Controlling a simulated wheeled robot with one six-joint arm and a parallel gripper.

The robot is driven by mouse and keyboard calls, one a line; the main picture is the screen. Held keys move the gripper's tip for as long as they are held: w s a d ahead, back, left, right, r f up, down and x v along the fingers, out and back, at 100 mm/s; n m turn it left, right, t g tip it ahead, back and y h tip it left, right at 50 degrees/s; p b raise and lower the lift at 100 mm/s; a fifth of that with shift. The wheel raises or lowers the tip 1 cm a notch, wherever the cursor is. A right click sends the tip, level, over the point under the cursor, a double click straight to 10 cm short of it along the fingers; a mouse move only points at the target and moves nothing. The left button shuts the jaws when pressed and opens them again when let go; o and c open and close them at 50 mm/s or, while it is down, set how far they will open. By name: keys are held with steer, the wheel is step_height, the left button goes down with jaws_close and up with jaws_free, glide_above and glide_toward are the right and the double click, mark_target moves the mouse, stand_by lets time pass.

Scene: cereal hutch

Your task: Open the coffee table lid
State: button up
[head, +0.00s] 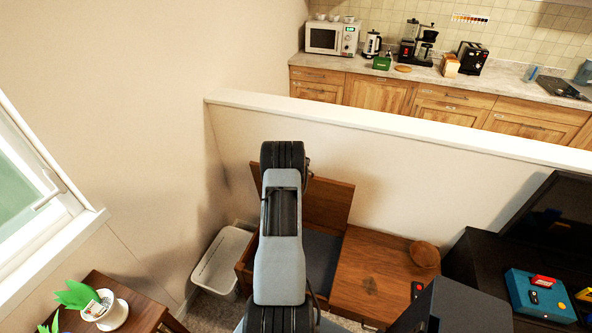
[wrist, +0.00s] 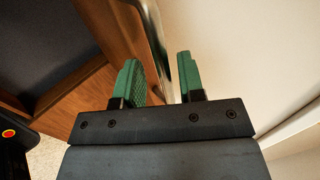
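The wooden coffee table (head: 375,280) stands below the half wall. Its lid (head: 318,202) is raised and stands tilted up near the wall. The dark inside of the table (head: 321,255) is open to view. In the wrist view, my gripper (wrist: 160,78) has two green fingers spread apart. The wooden lid (wrist: 112,28) runs up beside the left finger, and its edge shows in the gap between the fingers. I cannot tell if a finger touches it. In the head view my arm hides the gripper and part of the lid.
A white bin (head: 222,262) stands left of the table. A round brown object (head: 424,254) lies on the fixed tabletop. A black stand (head: 480,262) with a blue box (head: 540,296) is at the right. A potted plant (head: 105,308) sits at the lower left.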

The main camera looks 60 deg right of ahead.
steer(key=b+v, duration=0.1)
steer(key=v, duration=1.2)
steer(key=shift+r, duration=0.2)
steer(key=shift+a, duration=0.15)
steer(key=s+a+m+g+y, duration=0.1)
steer(key=s+a+m+g, duration=0.3)
steer(key=m, duration=1.2)
steer(key=a+r+m+t+y, duration=0.2)
steer(key=a+r+m, duration=0.3)
steer(key=a, duration=1)
steer(key=w+a+r+m+t+y, duration=0.1)
steer(key=a+r+m+t+y, duration=0.2)
steer(key=a, duration=1.3)
steer(key=w+a+r+m+t+y, duration=0.1)
steer(key=a+r+m+t+y, duration=0.1)
steer(key=a+r+m, duration=0.7)
steer(key=a+m+y, duration=0.1)
steer(key=a+m, duration=0.3)
steer(key=a, duration=0.2)
steer(key=shift+a+m, duration=0.25)
steer(key=shift+m, duration=0.15)
